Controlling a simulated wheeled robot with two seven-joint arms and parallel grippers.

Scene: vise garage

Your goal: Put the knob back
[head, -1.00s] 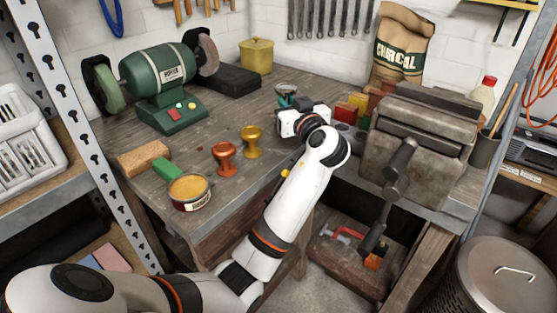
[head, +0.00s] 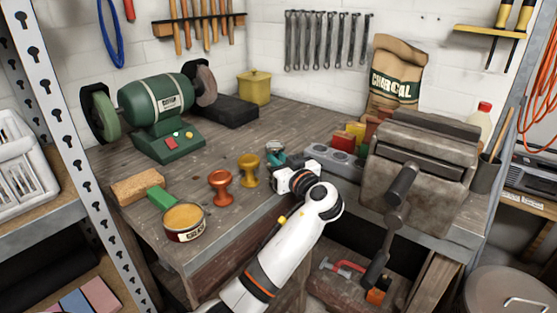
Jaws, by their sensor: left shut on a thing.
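A teal knob (head: 275,151) shows just beyond my left gripper (head: 277,167), which is shut on it. The hand hides part of the knob, and I cannot tell whether it touches the bench. A red knob (head: 220,186) and a yellow knob (head: 249,170) stand upright on the bench, left of my left gripper. A grey block (head: 340,167) with round recesses lies right of the hand, near the vise. My right gripper is not in view.
The vise (head: 422,170) stands on the right of the bench (head: 225,140), its handle hanging in front. The grinder (head: 160,110) stands behind. Bare bench lies between grinder and knobs.

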